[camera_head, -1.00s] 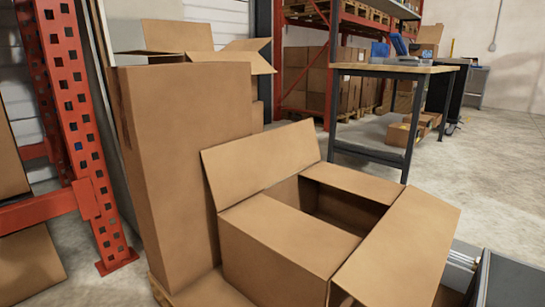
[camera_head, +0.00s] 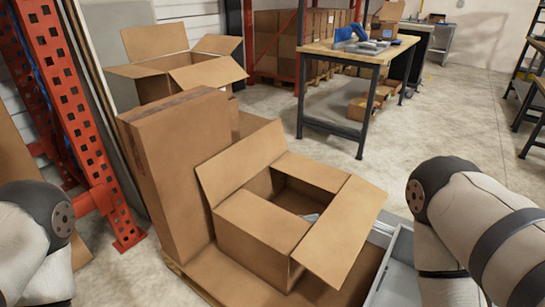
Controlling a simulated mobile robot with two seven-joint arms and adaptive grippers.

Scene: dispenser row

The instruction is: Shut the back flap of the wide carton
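An open brown carton (camera_head: 255,248) stands low in the middle, and I take it to be the wide carton. Its left flap (camera_head: 240,160) stands up, leaning outward. Its right flap (camera_head: 343,232) slopes outward and down. The near flap (camera_head: 262,220) and the far flap (camera_head: 312,171) look roughly level along the opening. A small greyish thing (camera_head: 312,217) shows inside; what it is cannot be told. Parts of my two arms show at the lower left and right edges. Both grippers are out of the picture.
A tall closed carton (camera_head: 180,170) stands close at its left, with another open carton (camera_head: 155,85) behind. A grey tray-like edge (camera_head: 392,262) lies at right. A red rack upright (camera_head: 75,130) is left; a workbench (camera_head: 350,50) stands behind.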

